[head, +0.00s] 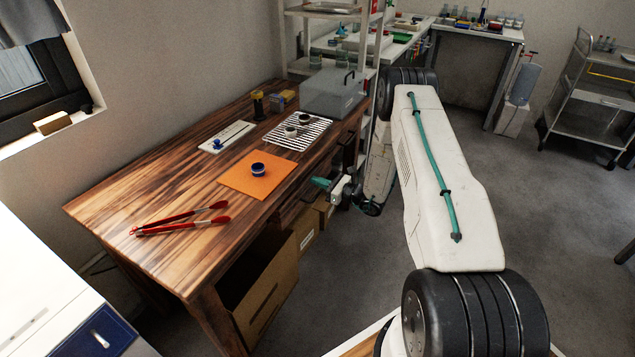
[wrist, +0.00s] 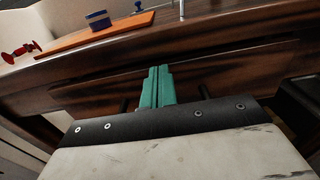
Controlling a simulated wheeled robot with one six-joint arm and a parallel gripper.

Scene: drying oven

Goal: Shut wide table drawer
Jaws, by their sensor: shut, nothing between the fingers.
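The wooden table (head: 190,190) stands along the left wall in the head view. In the wrist view, the dark wooden front of the wide drawer (wrist: 225,78) lies below the tabletop edge. My gripper (head: 322,183) is at the table's front side, below tabletop height. In the wrist view, its teal fingers (wrist: 157,72) are together, empty, and point at the drawer front. I cannot tell whether they touch it. How far the drawer stands out is unclear; its front is mostly hidden under the table edge in the head view.
On the tabletop are red tongs (head: 180,219), an orange mat (head: 248,182) with a blue container (head: 258,169), a wire rack (head: 315,124) and a grey box (head: 333,93). Cardboard boxes (head: 262,285) stand beneath the table. The floor (head: 330,275) in front is partly clear.

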